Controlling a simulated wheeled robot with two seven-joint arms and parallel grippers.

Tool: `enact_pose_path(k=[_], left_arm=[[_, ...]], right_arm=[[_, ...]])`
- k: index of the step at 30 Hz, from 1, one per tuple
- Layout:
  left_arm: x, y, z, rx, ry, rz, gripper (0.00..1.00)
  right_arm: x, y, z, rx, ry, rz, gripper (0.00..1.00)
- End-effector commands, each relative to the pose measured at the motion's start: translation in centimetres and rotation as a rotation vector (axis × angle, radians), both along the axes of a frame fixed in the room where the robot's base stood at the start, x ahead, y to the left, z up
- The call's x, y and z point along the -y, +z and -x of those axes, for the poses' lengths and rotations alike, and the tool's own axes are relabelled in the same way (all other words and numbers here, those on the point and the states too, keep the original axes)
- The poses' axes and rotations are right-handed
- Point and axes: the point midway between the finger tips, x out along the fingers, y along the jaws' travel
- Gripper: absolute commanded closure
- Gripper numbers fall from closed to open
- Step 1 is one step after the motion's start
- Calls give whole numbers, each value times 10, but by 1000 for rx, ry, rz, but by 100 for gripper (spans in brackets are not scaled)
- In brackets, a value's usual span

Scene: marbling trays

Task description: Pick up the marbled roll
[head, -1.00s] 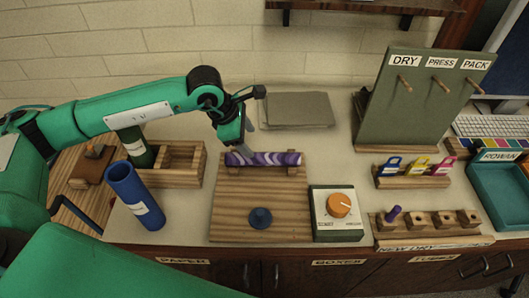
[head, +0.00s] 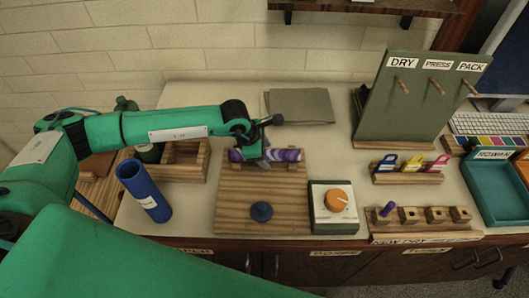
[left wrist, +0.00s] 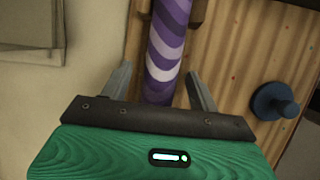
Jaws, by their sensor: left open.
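The marbled roll (head: 286,155), purple and white, lies across a wooden rest at the back of a wooden board (head: 232,215). My left gripper (head: 262,160) is over the roll in the head view and hides part of it. In the left wrist view the roll (left wrist: 167,45) runs between the two open fingers of my left gripper (left wrist: 158,85), one finger on each side. I cannot tell whether the fingers touch it. My right gripper is not in view.
A blue knob (head: 261,211) stands on the board. A timer with an orange dial (head: 336,199) is to its right. A blue tube (head: 143,191) and a wooden box (head: 181,160) are at the left. Grey sheets (head: 300,106) lie behind. A green peg stand (head: 420,95) rises at the right.

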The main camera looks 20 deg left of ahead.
Motion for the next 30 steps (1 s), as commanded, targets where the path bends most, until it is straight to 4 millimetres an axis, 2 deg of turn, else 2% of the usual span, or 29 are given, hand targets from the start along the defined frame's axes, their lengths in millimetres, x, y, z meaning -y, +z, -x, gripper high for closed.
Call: enact_pose_path(k=[3,11,23,26,30], left_arm=[[0,0,0,0,0,0,39],[0,0,0,0,0,0,88],[0,7,0,1,-1,0,89],[0,17,-1,3,-1,2,89],[0,43,-1,6,-2,2,89]], right_arm=[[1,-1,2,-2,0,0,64],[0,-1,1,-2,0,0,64],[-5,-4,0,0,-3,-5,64],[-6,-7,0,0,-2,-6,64],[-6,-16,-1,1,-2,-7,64]])
